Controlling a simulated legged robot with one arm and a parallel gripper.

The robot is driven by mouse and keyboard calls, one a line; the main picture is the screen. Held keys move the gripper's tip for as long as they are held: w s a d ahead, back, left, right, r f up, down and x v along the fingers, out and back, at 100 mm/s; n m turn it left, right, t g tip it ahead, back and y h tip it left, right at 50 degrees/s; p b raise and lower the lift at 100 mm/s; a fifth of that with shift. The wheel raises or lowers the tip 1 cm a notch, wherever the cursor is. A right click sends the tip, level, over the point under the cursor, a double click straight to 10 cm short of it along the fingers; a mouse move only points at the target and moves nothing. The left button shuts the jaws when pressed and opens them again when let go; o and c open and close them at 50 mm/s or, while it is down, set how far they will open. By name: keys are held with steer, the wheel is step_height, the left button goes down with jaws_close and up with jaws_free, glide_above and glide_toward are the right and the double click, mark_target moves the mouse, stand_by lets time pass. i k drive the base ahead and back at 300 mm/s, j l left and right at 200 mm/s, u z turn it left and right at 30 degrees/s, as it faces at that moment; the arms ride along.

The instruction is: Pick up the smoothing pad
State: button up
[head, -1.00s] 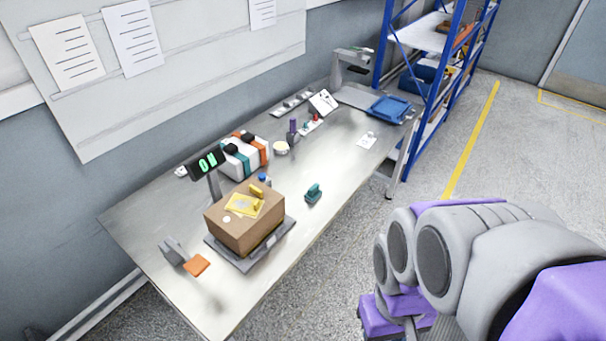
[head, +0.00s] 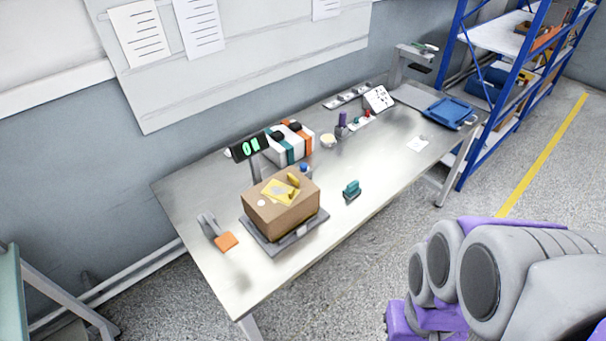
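A small teal block with a raised handle (head: 351,189) stands on the table right of the cardboard box; it looks like the smoothing pad. A flat orange pad (head: 227,241) lies at the table's left front, beside a grey upright holder (head: 208,224). My folded arm, grey and purple, fills the lower right, off the table and apart from both. I cannot make out any gripper fingers.
The cardboard box (head: 272,212) sits on a scale (head: 290,240) with a display (head: 248,147). A blue tray (head: 449,112) lies at the far right end of the metal table (head: 190,190). A blue shelf rack (head: 497,110) stands beyond.

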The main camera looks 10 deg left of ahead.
mark_target(354, 188)
steer(key=i+j+u, duration=0.1)
steer(key=i, duration=0.4)
steer(key=i+j+u, duration=0.15)
steer(key=i, duration=0.35)
